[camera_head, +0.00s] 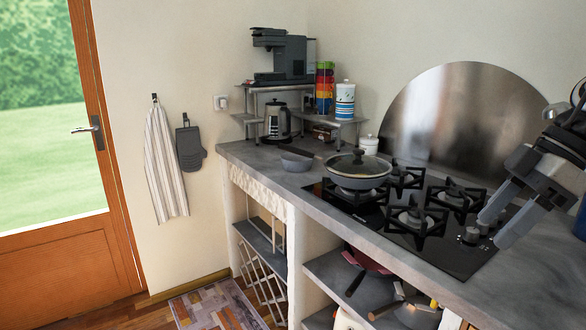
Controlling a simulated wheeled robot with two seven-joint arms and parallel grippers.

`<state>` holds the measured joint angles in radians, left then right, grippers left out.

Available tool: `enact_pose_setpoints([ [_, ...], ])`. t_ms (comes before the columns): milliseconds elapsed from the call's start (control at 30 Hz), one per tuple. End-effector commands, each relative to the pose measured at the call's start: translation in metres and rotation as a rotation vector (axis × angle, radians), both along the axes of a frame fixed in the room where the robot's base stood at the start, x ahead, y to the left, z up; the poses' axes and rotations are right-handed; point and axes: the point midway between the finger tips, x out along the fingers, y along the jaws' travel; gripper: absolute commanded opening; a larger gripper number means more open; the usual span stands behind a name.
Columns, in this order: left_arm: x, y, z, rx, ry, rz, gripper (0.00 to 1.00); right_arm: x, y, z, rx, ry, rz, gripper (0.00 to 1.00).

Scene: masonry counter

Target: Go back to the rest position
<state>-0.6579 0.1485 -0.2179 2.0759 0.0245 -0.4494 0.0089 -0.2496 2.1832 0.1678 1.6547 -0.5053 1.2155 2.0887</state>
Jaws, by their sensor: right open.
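My right gripper (492,228) reaches in from the right edge, above the right end of the gas hob (457,262). Its two grey fingers point down and to the left, apart, with nothing between them. The fingertips appear close to the hob knobs (470,236); whether they touch cannot be told. My left gripper is not in view. A pan with a glass lid (357,168) sits on the far left burner of the hob.
The grey counter (400,262) runs from the back corner to the lower right. A shelf rack (340,122) with a coffee machine (281,57) stands in the corner. A round metal splashback (455,110) leans behind the hob. Open shelves (330,272) with pans lie below. Free floor shows at lower left.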

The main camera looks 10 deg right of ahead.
Motion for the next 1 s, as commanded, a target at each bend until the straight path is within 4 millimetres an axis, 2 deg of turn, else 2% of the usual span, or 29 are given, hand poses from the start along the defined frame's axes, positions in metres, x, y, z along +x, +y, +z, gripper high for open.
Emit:
enact_pose_setpoints([
  [267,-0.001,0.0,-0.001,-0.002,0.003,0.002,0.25,0.01,0.007,-0.103,0.414,-0.315,-0.022,0.62],
  [400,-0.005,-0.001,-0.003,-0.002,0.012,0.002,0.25,0.009,0.015,-0.162,0.549,-0.516,-0.159,0.62],
  [567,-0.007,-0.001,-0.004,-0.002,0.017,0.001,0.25,-0.005,0.031,-0.23,0.577,-0.675,-0.387,0.62],
  [667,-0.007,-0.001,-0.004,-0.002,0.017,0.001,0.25,-0.02,0.047,-0.272,0.54,-0.713,-0.541,0.62],
  [800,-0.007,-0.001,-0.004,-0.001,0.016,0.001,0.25,-0.051,0.083,-0.326,0.444,-0.679,-0.73,0.62],
  [900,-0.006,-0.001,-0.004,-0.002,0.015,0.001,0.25,-0.075,0.117,-0.356,0.374,-0.603,-0.824,0.62],
  [1000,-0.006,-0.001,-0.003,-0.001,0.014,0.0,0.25,-0.096,0.151,-0.374,0.32,-0.516,-0.871,0.62],
])
